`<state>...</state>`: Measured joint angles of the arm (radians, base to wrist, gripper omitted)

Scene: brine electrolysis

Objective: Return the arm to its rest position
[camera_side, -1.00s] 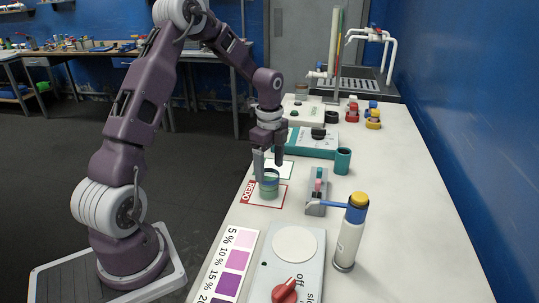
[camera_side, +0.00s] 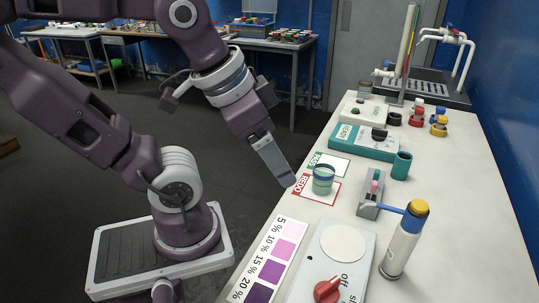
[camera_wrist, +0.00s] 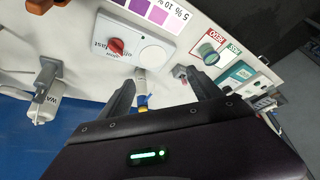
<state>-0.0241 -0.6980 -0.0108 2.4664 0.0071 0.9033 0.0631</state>
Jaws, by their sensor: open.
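My gripper (camera_side: 282,170) hangs in the air to the left of the bench's front edge, apart from everything on it. It is seen nearly edge-on there. In the wrist view my gripper (camera_wrist: 160,88) shows two fingers spread wide with nothing held between them. A small glass beaker with a greenish band (camera_side: 322,180) stands upright on the red-bordered REDO card (camera_side: 318,198). The beaker also shows in the wrist view (camera_wrist: 208,55).
The stirrer plate (camera_side: 336,262) with a red knob and a purple colour chart (camera_side: 268,265) lie at the near end. Free air surrounds the arm.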

